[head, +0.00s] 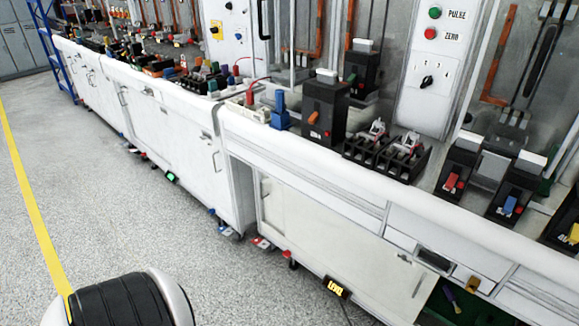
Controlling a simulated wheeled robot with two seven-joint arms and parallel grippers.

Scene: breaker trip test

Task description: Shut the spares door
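A row of white cabinets runs under the bench, and I see no label that marks the spares door. A large pale door panel (325,230) with a small handle near its right edge sits in the nearer cabinet. Right of it is a dark open compartment (445,305) with a green inside, cut off by the bottom edge. Whether that large panel is the spares door, and whether it stands ajar, I cannot tell. Another white door (180,150) with a bar handle is on the cabinet farther left. Neither of my grippers is in view.
Black breakers (325,105) and tools crowd the white bench top (330,145). A panel (430,60) with green and red buttons stands behind. The grey floor (90,190) at left is clear.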

